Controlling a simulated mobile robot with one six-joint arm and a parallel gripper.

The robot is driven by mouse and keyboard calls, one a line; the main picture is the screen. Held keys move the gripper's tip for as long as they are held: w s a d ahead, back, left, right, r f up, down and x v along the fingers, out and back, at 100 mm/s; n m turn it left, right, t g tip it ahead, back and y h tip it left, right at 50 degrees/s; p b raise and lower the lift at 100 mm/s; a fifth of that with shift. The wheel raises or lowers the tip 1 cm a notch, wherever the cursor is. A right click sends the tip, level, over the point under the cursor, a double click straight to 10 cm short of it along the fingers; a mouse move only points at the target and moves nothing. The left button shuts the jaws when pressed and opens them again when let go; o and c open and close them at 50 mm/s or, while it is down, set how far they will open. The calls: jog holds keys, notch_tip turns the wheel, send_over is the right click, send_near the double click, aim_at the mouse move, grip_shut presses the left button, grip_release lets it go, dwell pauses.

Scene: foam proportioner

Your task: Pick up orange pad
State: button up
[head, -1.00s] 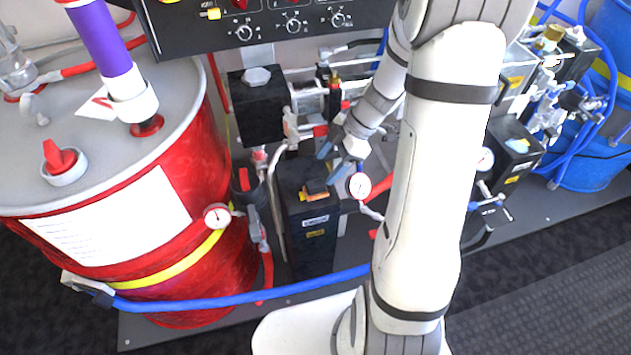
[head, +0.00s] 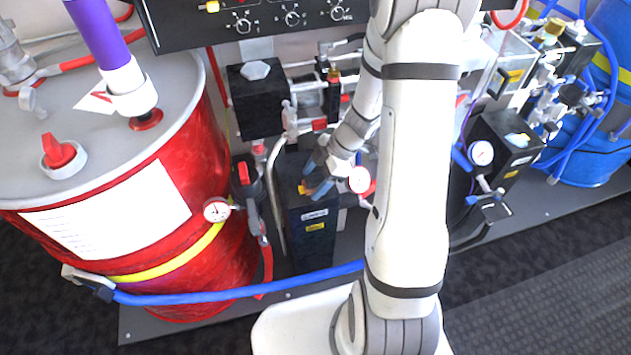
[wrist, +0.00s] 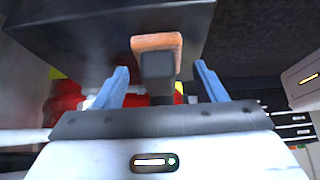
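The orange pad (wrist: 148,42) shows in the wrist view against the dark face of a black box (wrist: 85,35), with a dark square block (wrist: 157,66) in front of its lower part. My gripper (wrist: 161,68) is open, with one blue finger on each side of that block and clear gaps between. In the head view my gripper (head: 312,180) is at the top of the black box (head: 312,235) with yellow labels. The pad there is mostly hidden by the fingers; only a small orange-brown patch shows. I cannot tell whether any finger touches it.
A pressure gauge (head: 358,180) stands just right of my gripper. A red drum (head: 200,150) fills the left, with another gauge (head: 217,210) beside it. A blue hose (head: 240,296) runs across the front. Pipes and a second black box (head: 505,145) stand to the right.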

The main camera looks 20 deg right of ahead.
aim_at(311, 178)
jog(key=c, duration=1)
jog(key=shift+o, duration=0.2)
jog(key=shift+r, duration=0.1)
jog(key=shift+r, duration=0.5)
jog(key=v, duration=0.2)
jog(key=shift+a+r, duration=0.1)
jog(key=shift+r, duration=0.25)
jog(key=d+b, duration=0.1)
jog(key=d, duration=1.6)
jog(key=shift+d, duration=0.1)
